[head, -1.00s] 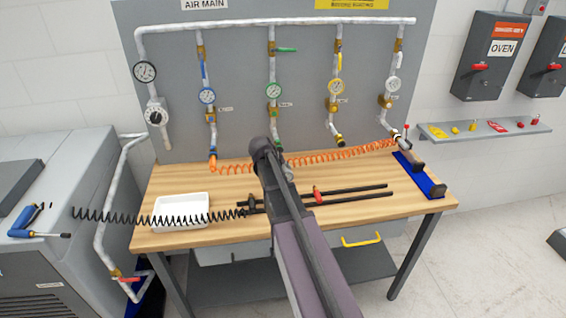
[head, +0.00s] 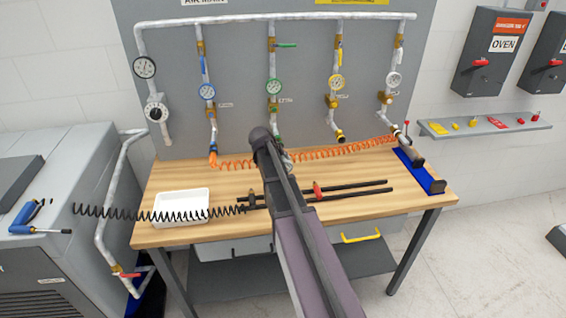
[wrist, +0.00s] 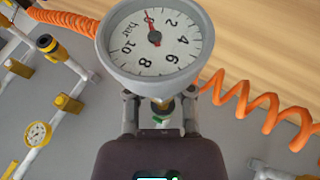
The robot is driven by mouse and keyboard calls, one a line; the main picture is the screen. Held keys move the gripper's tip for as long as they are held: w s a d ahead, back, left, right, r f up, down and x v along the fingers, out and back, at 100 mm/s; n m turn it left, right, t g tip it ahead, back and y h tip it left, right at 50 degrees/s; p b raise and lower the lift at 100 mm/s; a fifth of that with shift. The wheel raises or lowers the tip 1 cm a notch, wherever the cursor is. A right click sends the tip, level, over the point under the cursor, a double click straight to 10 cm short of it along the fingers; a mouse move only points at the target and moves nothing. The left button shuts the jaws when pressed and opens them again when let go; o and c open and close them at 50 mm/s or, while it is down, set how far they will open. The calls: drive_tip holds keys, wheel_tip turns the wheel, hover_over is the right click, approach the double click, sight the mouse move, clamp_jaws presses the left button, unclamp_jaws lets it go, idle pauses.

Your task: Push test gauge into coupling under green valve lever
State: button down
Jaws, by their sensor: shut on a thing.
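The green valve lever (head: 286,45) is at the top of the middle pipe drop on the grey panel. Below it are a green-rimmed gauge (head: 274,88) and green fittings (head: 274,108). The coupling at the lower end is largely hidden by my arm in the head view. In the wrist view my gripper (wrist: 160,104) is shut on the test gauge (wrist: 155,42), a grey-rimmed round dial marked in bar. A small green part (wrist: 160,121) shows behind its stem, between the fingers. I cannot tell whether the stem is in the coupling.
An orange coiled hose (head: 340,151) runs along the back of the wooden bench (head: 370,209). Blue and yellow drops flank the green one. A white tray (head: 181,208), black coiled hose (head: 120,214) and black bars (head: 345,192) lie in front.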

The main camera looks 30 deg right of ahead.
drive_tip(key=shift+w+d, duration=0.25)
drive_tip(key=shift+w, duration=0.65)
drive_tip(key=shift+w+d, duration=0.2)
drive_tip(key=shift+w, duration=0.4)
drive_tip(key=shift+w+d, duration=0.15)
drive_tip(key=shift+w, duration=0.45)
idle(2.8)
drive_tip(key=shift+c, duration=2)
unclamp_jaws()
